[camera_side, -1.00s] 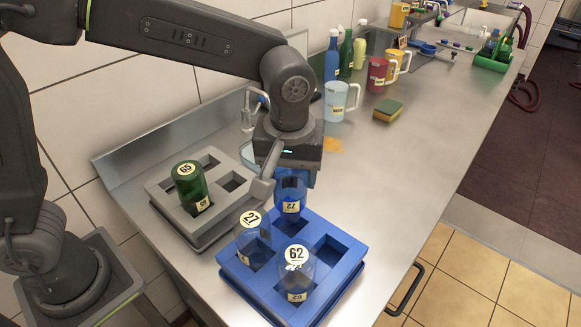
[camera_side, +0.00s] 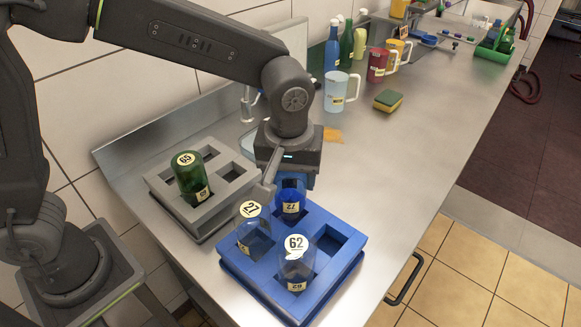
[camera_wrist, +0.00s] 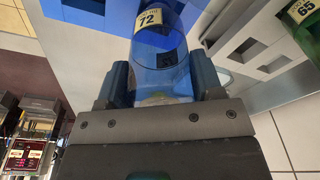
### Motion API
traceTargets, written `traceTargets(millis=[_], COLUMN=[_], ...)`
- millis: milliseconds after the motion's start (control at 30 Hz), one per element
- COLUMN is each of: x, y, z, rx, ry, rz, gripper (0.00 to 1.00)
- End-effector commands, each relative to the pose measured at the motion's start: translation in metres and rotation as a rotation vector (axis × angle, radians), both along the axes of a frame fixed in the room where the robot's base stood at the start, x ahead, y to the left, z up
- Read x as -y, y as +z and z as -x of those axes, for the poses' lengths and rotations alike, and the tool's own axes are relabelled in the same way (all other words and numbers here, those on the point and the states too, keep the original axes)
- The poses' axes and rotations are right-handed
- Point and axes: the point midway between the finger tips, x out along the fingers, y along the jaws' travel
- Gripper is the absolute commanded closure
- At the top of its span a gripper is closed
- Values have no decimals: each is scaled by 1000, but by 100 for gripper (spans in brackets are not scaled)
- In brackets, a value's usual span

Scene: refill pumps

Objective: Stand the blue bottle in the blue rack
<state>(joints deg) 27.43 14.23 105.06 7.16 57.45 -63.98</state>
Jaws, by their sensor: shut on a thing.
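The blue bottle (camera_side: 291,190) is upright at the back compartment of the blue rack (camera_side: 345,272). My gripper (camera_side: 290,174) is shut on its upper end, partly hidden behind my wrist in the side view. In the wrist view the blue bottle (camera_wrist: 158,50), labelled 72, sits between the fingers of my gripper (camera_wrist: 165,80). The bottle's foot is hidden, so I cannot tell whether it rests on the rack's floor. The rack also shows in the wrist view (camera_wrist: 88,50).
Two clear bottles, 27 (camera_side: 254,238) and 62 (camera_side: 296,262), stand in the blue rack; its right compartment is empty. A grey rack (camera_side: 228,192) holds a green bottle (camera_side: 191,180). Mugs, such as the pale blue one (camera_side: 337,92), and a sponge (camera_side: 388,100) are farther back.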

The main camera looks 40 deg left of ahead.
Motion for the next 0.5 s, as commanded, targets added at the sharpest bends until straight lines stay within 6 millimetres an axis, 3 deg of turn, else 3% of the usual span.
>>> traceTargets(millis=[500], x=[0], y=[-7], z=[0], rx=[-1], ry=[0], rz=[0], gripper=[72])
